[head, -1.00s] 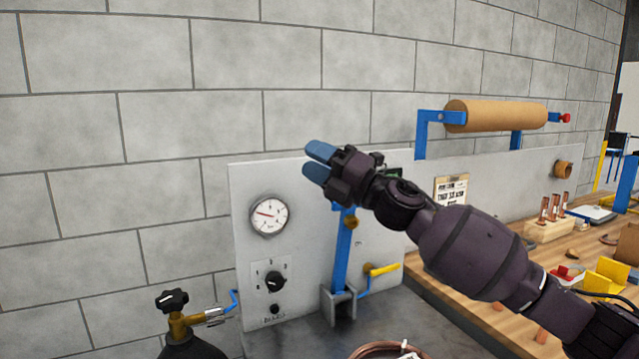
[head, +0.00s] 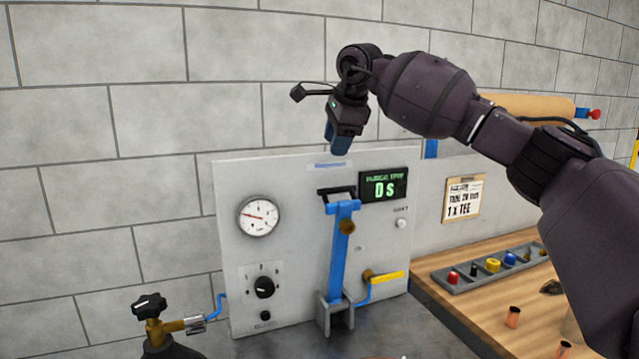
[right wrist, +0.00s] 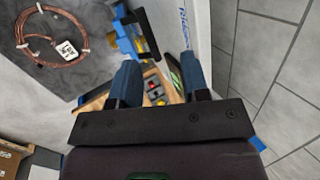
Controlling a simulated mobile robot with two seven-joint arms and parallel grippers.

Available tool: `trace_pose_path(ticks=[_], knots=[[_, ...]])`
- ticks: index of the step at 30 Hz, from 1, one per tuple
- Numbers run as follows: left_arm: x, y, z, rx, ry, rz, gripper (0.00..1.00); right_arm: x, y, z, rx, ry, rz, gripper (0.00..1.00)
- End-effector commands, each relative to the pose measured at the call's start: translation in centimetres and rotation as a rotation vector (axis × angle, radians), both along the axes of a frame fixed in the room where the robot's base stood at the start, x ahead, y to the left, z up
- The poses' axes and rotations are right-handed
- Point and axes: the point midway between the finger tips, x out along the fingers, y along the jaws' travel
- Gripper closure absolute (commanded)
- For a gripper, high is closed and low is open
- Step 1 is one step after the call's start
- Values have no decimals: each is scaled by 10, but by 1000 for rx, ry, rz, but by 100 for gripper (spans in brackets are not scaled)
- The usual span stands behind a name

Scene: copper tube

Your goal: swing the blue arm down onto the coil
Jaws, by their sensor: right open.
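The blue arm (head: 340,250) stands upright in front of the grey panel, its foot in a grey bracket (head: 335,315) and its top near a dark clip on the panel. It also shows in the right wrist view (right wrist: 125,38). My right gripper (head: 340,142) hangs above the top of the blue arm, fingers pointing down, open and apart from it. Its blue fingers show in the right wrist view (right wrist: 160,80) with nothing held between them. The copper coil (right wrist: 45,35) with a white tag lies flat on the dark bench top. My left gripper is not in view.
The grey panel (head: 230,190) carries a round gauge (head: 259,217), a knob (head: 264,287), a green display (head: 384,187) and a yellow valve handle (head: 387,278). A gas bottle valve (head: 150,306) stands at lower left. A parts tray (head: 490,268) lies on the wooden bench at right.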

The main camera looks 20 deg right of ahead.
Motion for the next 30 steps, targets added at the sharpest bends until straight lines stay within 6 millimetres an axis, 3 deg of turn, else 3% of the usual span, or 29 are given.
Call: trace_pose_path(ticks=[5, 11, 24, 30], knots=[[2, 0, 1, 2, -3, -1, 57, -13, -12, -5, -108, 85, 55, 58], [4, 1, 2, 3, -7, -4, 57, -9, -11, -16, -115, 87, 77, 58], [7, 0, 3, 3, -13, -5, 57, 16, -13, -82, -112, 86, 76, 58], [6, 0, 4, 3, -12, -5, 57, 24, -13, -100, -111, 84, 77, 58]])
